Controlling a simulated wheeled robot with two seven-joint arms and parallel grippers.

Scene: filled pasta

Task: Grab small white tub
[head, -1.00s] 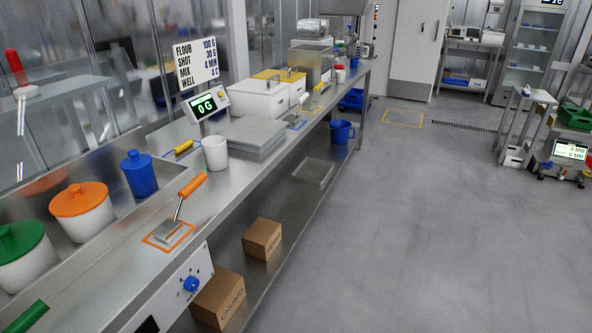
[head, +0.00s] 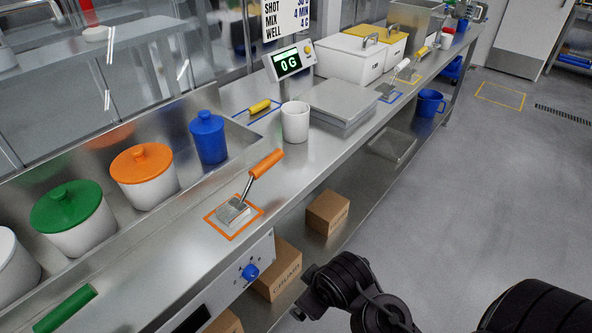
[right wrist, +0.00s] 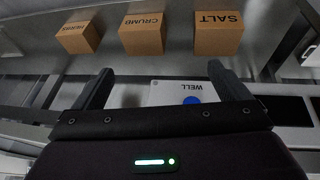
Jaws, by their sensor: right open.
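A small white tub (head: 295,121), open-topped and upright, stands on the steel bench just in front of the scale (head: 288,64). My right arm (head: 350,287) comes in at the lower right of the head view, beyond the bench's front edge and well apart from the tub. In the right wrist view my right gripper (right wrist: 160,88) is open, its two fingers spread with nothing between them. It faces the bench front with the WELL panel (right wrist: 182,92). The tub is not in the right wrist view. My left gripper is not in view.
A blue tub (head: 208,138), orange-lidded tub (head: 144,180) and green-lidded tub (head: 74,222) stand left. A grey slab (head: 345,103) lies right of the white tub. Boxes (head: 328,211) sit below.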

